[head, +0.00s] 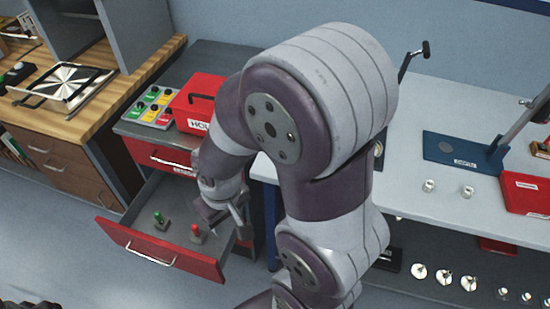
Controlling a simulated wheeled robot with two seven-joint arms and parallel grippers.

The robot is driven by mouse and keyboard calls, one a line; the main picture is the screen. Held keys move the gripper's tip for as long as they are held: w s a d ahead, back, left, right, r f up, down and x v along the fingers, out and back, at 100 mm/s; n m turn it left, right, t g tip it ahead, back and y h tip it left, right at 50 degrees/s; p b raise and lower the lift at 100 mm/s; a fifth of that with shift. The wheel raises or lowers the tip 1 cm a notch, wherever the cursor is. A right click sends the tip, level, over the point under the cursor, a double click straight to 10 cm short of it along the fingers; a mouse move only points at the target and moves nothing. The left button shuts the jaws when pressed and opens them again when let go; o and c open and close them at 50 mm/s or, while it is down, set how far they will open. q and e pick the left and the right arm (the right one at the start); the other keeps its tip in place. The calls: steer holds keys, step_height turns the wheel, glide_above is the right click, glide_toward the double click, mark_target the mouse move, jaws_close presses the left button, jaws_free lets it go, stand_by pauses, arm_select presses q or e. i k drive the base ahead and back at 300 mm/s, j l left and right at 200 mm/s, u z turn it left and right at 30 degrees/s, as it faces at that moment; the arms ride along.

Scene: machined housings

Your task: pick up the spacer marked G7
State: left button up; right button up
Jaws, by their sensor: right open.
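My right gripper (226,216) hangs over an open red-fronted drawer (160,243), and its jaws are open. Inside the drawer stand a small piece with a green top (159,219) and one with a red top (195,232). The red-topped piece is just left of and below the fingers. Two small metal cylinders sit on the light worktop at right, one at the left (428,185) and one at the right (468,191). No G7 mark is legible, so I cannot tell which piece is the spacer. My right arm hides part of the worktop and the drawer's right side.
A blue-based stand (463,151) and red bin (526,192) are on the worktop. Several metal parts line the lower shelf (455,255). A wooden bench (90,120) is at left.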

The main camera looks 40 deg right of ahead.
mark_target(468, 191)
steer(key=k+j+z, duration=0.1)
steer(key=z, duration=2.9)
steer(key=i+l+u, duration=0.15)
steer(key=i+l, duration=0.25)
steer(key=i+l+u, duration=0.15)
steer(key=i+l, duration=0.25)
steer(key=i+l+u, duration=0.1)
steer(key=i+l, duration=0.25)
steer(key=l, duration=0.2)
steer(key=i+l+u, duration=0.15)
steer(key=i+l, duration=0.2)
steer(key=l, duration=0.2)
